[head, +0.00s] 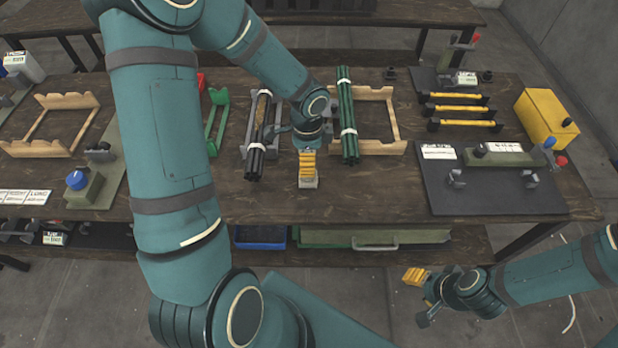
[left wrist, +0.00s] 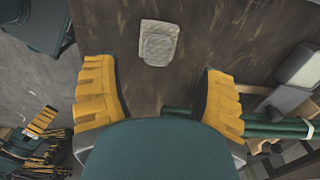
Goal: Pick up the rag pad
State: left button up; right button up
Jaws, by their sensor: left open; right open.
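The rag pad (head: 309,183) is a small light grey, roughly square pad lying on the dark wooden table near its front edge. In the left wrist view the pad (left wrist: 159,42) lies flat, with a textured face, between the lines of the two fingers and a little ahead of their tips. My left gripper (head: 307,167) is above and just behind the pad, hiding part of it in the head view. In the left wrist view my left gripper (left wrist: 159,75) is open and empty. My right gripper (head: 414,277) is open and empty, in front of the table at the lower right.
Dark rods (head: 258,135) in a holder stand left of the left gripper, and green rods (head: 347,120) on a wooden rack stand to its right. A black board with clamps (head: 495,190) and a yellow box (head: 546,117) are further right. Table around the pad is clear.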

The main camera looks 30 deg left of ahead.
aim_at(306, 183)
pick_arm(q)
jog(key=shift+d+f+b, duration=0.15)
jog(key=shift+f+b, duration=0.95)
jog(key=shift+f, duration=2.1)
jog(key=shift+r, duration=0.1)
jog(key=shift+s, duration=0.1)
grip_shut()
